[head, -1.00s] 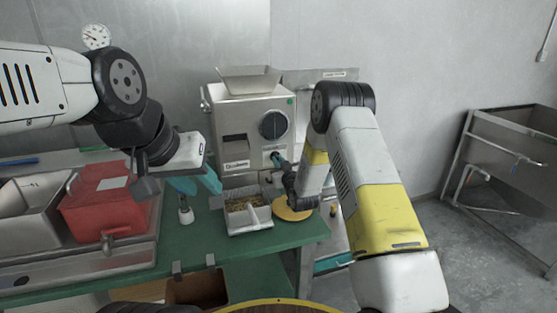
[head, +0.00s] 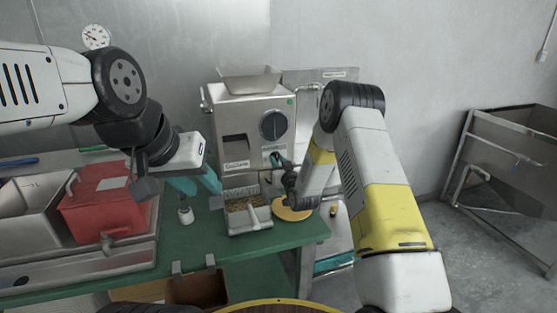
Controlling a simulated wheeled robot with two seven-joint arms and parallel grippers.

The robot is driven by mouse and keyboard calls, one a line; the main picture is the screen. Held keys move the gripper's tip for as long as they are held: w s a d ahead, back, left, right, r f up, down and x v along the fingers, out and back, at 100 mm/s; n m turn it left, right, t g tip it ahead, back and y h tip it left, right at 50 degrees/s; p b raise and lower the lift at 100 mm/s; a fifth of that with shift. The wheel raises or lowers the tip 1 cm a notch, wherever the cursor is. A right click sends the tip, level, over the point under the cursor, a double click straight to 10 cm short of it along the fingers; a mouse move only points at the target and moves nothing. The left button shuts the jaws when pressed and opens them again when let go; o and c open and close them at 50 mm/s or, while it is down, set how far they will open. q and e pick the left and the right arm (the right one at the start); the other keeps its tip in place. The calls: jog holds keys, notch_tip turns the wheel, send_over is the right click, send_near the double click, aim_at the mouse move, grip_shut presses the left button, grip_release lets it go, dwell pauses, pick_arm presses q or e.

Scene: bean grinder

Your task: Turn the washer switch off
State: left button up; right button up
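The washer is a boxy metal machine (head: 238,117) with a hopper on top, a dark round dial (head: 273,126) and a green dot on its front. The switch seems to be on the small panel below the dial, but it is mostly hidden by my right gripper (head: 277,159).
A metal tray (head: 250,224) and a round yellow disc (head: 292,214) lie before the machine on the green table (head: 205,252). A red container (head: 95,203) stands left. A metal sink (head: 512,160) is at the far right.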

jog(key=shift+o, duration=0.4)
jog(key=v, duration=0.8)
jog(key=shift+w, duration=0.1)
jog(key=s+d+r+g+h, duration=0.1)
jog(key=s+d+r+g, duration=0.15)
jog(key=r, duration=0.35)
jog(key=s+d+r+m+g+h, duration=0.1)
jog(key=s+d+r, duration=0.25)
jog(key=r, duration=0.25)
jog(key=s+d+r+g+h, duration=0.1)
jog(key=s+d+r+g, duration=0.1)
jog(key=s+r, duration=0.25)
jog(key=s+d+r+g, duration=0.1)
jog(key=s, duration=0.8)
jog(key=s+d+r+m+g, duration=0.1)
jog(key=s+g, duration=0.1)
jog(key=s, duration=0.8)
jog(key=s+d+r+g, duration=0.2)
jog(key=s, duration=0.7)
jog(key=shift+s+m, duration=0.3)
jog(key=shift+m, duration=0.1)
jog(key=shift+r+g, duration=0.15)
jog(key=shift+g, duration=0.1)
